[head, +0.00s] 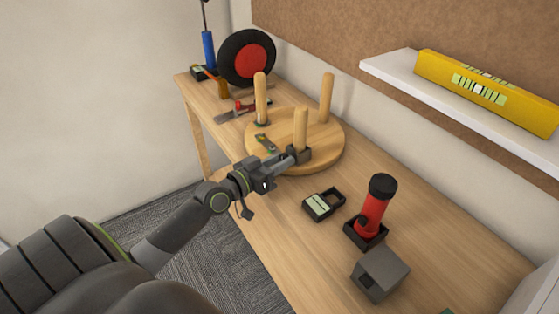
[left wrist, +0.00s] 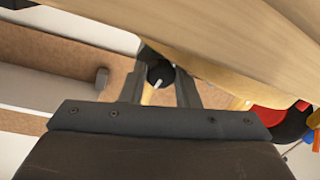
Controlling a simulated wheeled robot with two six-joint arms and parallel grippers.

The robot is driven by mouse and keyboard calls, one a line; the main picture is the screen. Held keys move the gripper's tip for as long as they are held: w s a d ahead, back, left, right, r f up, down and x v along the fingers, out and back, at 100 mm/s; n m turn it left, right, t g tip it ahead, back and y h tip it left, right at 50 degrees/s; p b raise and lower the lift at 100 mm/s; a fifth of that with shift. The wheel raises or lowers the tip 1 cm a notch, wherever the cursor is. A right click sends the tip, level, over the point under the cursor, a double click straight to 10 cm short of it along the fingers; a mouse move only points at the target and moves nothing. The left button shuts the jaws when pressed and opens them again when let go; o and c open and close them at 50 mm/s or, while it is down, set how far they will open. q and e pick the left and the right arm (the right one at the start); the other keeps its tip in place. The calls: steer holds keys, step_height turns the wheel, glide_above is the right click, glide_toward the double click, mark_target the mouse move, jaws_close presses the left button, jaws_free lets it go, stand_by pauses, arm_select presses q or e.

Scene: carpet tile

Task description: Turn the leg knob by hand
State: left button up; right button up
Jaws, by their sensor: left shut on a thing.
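A round wooden stool top (head: 325,150) lies on the bench with its three legs pointing up. The nearest leg (head: 301,126) rises at its front. My left gripper (head: 298,155) reaches in from the left to the foot of this leg. In the left wrist view the dark round leg knob (left wrist: 160,74), with a white mark, sits between the two fingers. The left gripper (left wrist: 160,90) is shut on the knob. In the head view the fingers largely hide the knob. My right gripper is in neither view.
A dark tray with a pale label (head: 320,205), a red and black flashlight (head: 372,210) and a grey box (head: 380,277) stand nearer on the bench. A red and black wheel (head: 247,58) stands behind. A yellow level (head: 490,90) lies on a white shelf (head: 388,68).

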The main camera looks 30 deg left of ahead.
arm_select(q)
steer(key=o, duration=0.9)
steer(key=shift+o, duration=0.2)
steer(key=shift+f, duration=0.1)
steer(key=shift+m+b, duration=0.3)
steer(key=shift+m, duration=0.3)
steer(key=m+b, duration=0.1)
steer(key=m, duration=0.1)
steer(key=shift+s+f+m, duration=0.1)
steer(key=shift+m, duration=0.2)
steer(key=v, duration=1.7)
steer(key=s+a+f+n+g+y+b, duration=0.1)
steer(key=a+f+g+y+b, duration=0.1)
steer(key=f, duration=1)
steer(key=s+a+f+n+g+y+b, duration=0.1)
steer(key=s+a+f+g+y+b, duration=0.1)
steer(key=f, duration=1)
steer(key=shift+a+f+g+y+b, duration=0.3)
steer(key=shift+a+y+b, duration=0.1)
steer(key=shift+a, duration=0.15)
